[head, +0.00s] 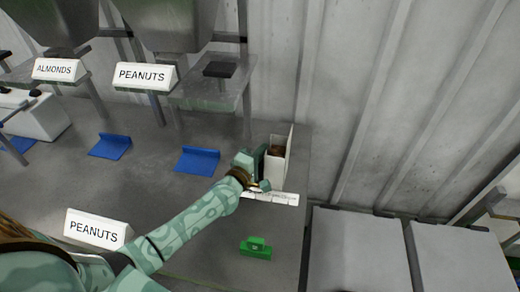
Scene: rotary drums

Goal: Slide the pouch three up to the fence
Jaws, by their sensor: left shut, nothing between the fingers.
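My left arm reaches in from the lower left, and its gripper (257,172) is shut and empty near the right end of the grey table. Just beyond it stands a white upright panel (289,150), which looks like the fence. A small brown item (277,151) shows in front of that panel, partly hidden by my gripper. I cannot tell whether it is pouch three, or whether the gripper touches it. A white marked strip (280,198) lies flat just in front of the gripper. My right gripper is not in view.
Two blue brackets (198,159) (110,147) stand on the table (165,185) below the hoppers. A green block (256,249) lies near the front. PEANUTS (97,229) and ALMONDS (57,69) signs stand left. Grey boxes (357,250) and a corrugated wall (390,100) bound the right.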

